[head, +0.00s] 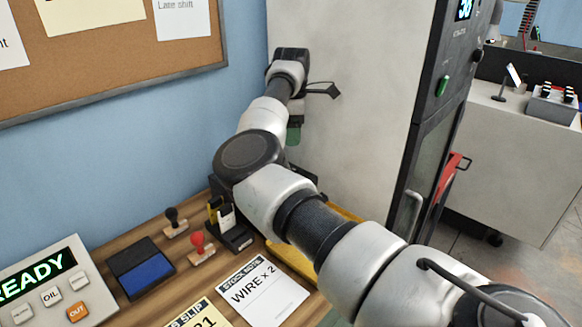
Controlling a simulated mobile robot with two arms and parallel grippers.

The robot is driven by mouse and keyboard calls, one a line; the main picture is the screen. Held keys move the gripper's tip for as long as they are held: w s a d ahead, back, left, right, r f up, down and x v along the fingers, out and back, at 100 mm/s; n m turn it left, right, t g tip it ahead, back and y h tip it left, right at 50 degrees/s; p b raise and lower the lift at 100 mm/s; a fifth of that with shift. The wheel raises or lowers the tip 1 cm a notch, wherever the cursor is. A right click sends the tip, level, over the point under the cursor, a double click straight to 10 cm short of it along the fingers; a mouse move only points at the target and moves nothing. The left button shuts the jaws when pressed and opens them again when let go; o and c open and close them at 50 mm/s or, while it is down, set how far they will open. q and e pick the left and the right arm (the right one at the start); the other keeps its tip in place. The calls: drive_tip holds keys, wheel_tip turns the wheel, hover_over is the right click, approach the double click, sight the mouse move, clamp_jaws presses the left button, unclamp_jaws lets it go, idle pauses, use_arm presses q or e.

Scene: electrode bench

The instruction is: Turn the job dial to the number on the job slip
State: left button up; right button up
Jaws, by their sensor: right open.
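The job slip (203,314) is a yellow sheet on the wooden bench. The frame's bottom edge cuts it, and the digits I can see read "21". I cannot make out a job dial for sure. A small dark knob (477,56) shows at the edge of the tall cabinet's front, below a lit display (464,9) that is cut off at the top. My right arm crosses from lower right. My right gripper (306,107) is open, above the back of the bench beside the cabinet's pale side, well away from the slip. My left gripper is out of view.
The bench (118,246) holds a readout box (45,285) showing "READY", a blue ink pad (142,268), two stamps and a white stock note (262,288). The tall cabinet (350,125) stands behind my arm. A cork board (120,60) hangs left.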

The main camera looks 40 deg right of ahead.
drive_tip(key=f, duration=0.1)
drive_tip(key=f+p, duration=0.1)
drive_tip(key=f, duration=0.1)
drive_tip(key=s+f, duration=0.1)
drive_tip(key=f, duration=0.1)
drive_tip(key=shift+a, duration=0.4)
drive_tip(key=f, duration=0.2)
drive_tip(key=f+p, duration=0.1)
drive_tip(key=f, duration=0.1)
drive_tip(key=shift+w+d, duration=0.2)
drive_tip(key=shift+w, duration=0.05)
drive_tip(key=shift+s+f, duration=0.1)
drive_tip(key=shift+f, duration=0.3)
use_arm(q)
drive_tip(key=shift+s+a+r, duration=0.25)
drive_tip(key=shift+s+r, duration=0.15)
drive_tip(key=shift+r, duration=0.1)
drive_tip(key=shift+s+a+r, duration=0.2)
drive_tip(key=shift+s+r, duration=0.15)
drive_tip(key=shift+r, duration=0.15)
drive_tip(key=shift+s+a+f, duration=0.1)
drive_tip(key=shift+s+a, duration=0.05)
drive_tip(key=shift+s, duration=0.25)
use_arm(e)
drive_tip(key=c, duration=0.9)
